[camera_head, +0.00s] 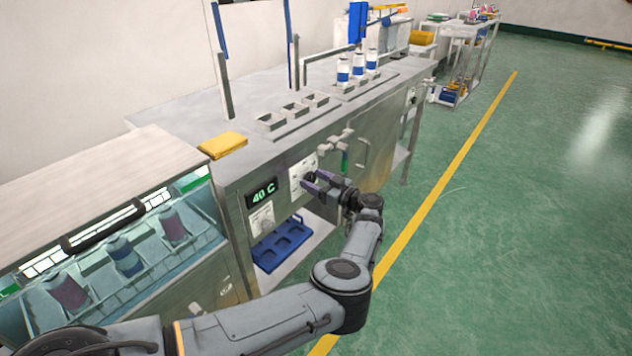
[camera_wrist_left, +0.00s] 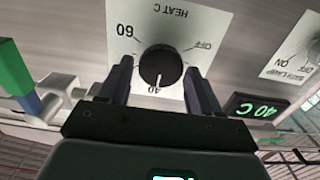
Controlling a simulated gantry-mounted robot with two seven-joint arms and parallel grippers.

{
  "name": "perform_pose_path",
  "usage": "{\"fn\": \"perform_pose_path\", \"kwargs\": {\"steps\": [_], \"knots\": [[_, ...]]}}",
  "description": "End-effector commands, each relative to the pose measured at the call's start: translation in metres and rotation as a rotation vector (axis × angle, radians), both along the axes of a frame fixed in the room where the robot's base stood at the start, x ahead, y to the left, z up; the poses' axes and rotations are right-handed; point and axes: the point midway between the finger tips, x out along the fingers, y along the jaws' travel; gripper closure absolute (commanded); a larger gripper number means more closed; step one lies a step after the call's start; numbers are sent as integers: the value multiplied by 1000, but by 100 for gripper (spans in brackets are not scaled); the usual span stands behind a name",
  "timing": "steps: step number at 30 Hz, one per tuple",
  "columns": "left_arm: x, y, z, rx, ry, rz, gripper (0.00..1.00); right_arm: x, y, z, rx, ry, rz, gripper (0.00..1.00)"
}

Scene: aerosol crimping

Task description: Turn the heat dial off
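The heat dial (camera_wrist_left: 160,65) is a round black knob on a white plate labelled HEAT C (camera_wrist_left: 180,30), with 40, 60 and OFF marks. In the left wrist view its white mark points toward 40. My left gripper (camera_wrist_left: 158,72) is open, with one finger on each side of the dial; I cannot tell whether they touch it. In the head view the left gripper (camera_head: 310,182) is at the white dial plate (camera_head: 301,170) on the bench front, and the knob is hidden there. The display (camera_head: 262,192) reads 40 C, also in the left wrist view (camera_wrist_left: 252,108). My right gripper is out of view.
A second white plate labelled bath lamp (camera_wrist_left: 292,58) is beside the heat plate. A pipe tap with a green and blue handle (camera_wrist_left: 20,75) is on the other side. A blue tray (camera_head: 281,245) sits under the bench. The green floor at right is clear.

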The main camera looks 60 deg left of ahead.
Motion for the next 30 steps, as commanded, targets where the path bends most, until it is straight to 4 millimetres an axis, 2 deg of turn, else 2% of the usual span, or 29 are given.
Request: {"fn": "perform_pose_path", "kwargs": {"steps": [1, 8, 20, 30], "knots": [[0, 0, 0, 0, 0, 0, 45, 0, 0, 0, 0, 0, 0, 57], [0, 0, 0, 0, 0, 0, 80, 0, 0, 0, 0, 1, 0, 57], [-1, 0, 1, 22, -66, 1, 81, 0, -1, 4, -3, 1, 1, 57], [-2, -1, 1, 103, -308, 1, 81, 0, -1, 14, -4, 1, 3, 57]]}}
